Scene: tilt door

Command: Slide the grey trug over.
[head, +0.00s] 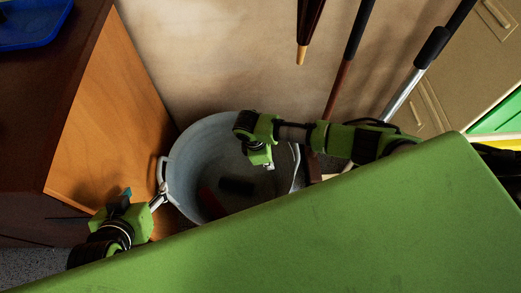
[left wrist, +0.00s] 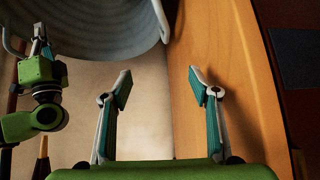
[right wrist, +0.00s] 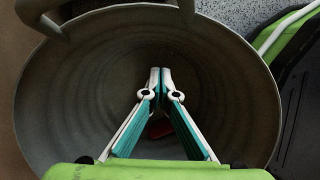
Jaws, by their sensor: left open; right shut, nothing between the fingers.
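The grey trug (head: 190,152) stands on the floor between the wooden cabinet and the wall in the head view. It has a handle on each side, and a dark block (head: 236,186) and a red thing (head: 211,203) lie inside. My left gripper (head: 158,201) is open and empty beside its left handle (head: 162,170). In the left wrist view the trug wall (left wrist: 95,20) shows beyond the open fingers (left wrist: 158,82), at upper left. My right gripper (right wrist: 160,72) is shut and empty over the trug's inside, with the rim (right wrist: 262,75) around it in the right wrist view.
The wooden cabinet (head: 110,115) is close on the left, with a blue tray (head: 30,22) on top. Poles (head: 345,65) lean on the wall behind and to the right. A beige cabinet (head: 455,60) stands at the far right.

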